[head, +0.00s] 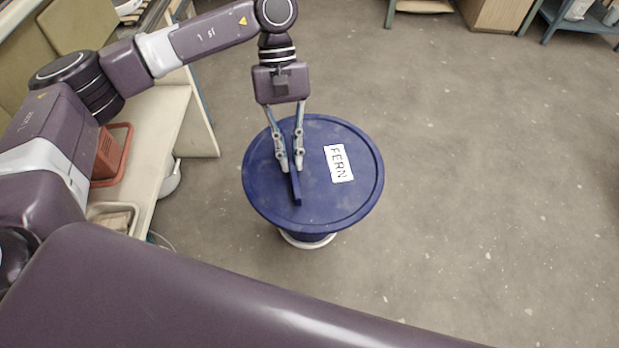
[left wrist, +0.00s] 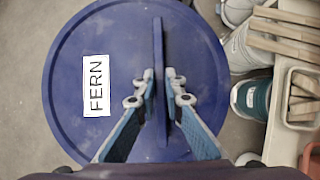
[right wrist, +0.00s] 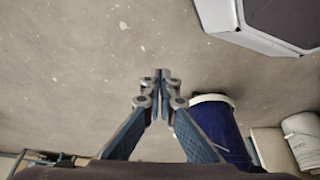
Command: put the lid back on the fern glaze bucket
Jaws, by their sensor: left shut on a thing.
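The round blue lid (head: 310,212) has a white FERN label (head: 338,164) and a raised bar handle (head: 296,190). My left gripper (head: 291,166) is shut on the handle, with the bar between its fingers in the left wrist view (left wrist: 160,78). The lid lies about level over the blue fern bucket (head: 310,237), which shows only as a strip of wall above a white ring at its foot. The lid hides the bucket's rim, so I cannot tell whether they touch. My right gripper (right wrist: 160,76) is shut and empty, above the floor; the blue bucket (right wrist: 215,125) shows beside it.
A bench (head: 172,140) with a reddish basket (head: 108,158) runs along the left. The left wrist view shows a teal container (left wrist: 252,98), a pale bucket (left wrist: 242,52) and wooden slats (left wrist: 285,30) beside the lid. Floor (head: 480,180) to the right is clear.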

